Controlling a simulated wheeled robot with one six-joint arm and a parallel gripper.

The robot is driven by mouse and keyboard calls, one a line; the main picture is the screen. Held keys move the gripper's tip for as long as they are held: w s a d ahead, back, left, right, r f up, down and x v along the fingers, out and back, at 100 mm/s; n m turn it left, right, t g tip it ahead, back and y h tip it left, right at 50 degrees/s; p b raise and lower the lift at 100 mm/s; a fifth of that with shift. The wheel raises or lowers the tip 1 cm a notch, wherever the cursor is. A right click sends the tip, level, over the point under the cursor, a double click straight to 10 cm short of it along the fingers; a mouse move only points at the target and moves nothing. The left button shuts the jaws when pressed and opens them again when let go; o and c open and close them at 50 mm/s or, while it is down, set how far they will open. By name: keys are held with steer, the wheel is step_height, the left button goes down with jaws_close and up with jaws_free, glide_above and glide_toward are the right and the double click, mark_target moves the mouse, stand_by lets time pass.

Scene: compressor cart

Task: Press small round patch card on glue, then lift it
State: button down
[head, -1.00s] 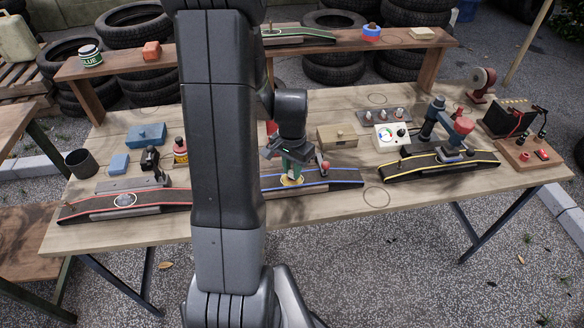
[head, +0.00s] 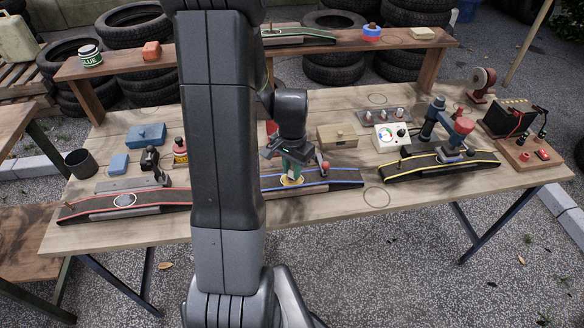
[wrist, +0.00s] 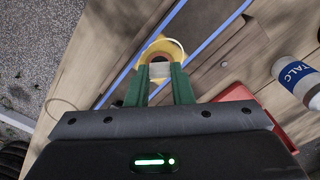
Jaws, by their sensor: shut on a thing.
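My gripper (head: 293,165) points down over the blue-edged strip (head: 340,177) in the middle of the table. Its green fingers (wrist: 159,88) are shut on a small pale part of the patch card (wrist: 160,70). Below the fingertips a yellow round area (wrist: 178,47) lies on the strip, with a tan-orange ring and dark centre inside it. It shows in the head view as a yellow rim (head: 291,181) beneath the fingers. The fingers hide much of the card. I cannot tell whether the card touches the glue.
A red-edged strip (head: 75,209) lies left and a yellow-edged strip (head: 400,175) right. A red-topped lever (head: 325,166) stands close to my gripper. A talc bottle (wrist: 299,82) and red tray (wrist: 240,95) show in the wrist view. A wooden box (head: 337,137) stands behind.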

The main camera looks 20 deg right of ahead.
steer(key=shift+f+b, duration=0.3)
steer(key=shift+f, duration=0.05)
steer(key=shift+r, duration=0.2)
stand_by(0.7)
steer(key=shift+r+p, duration=3)
steer(key=shift+r, duration=0.9)
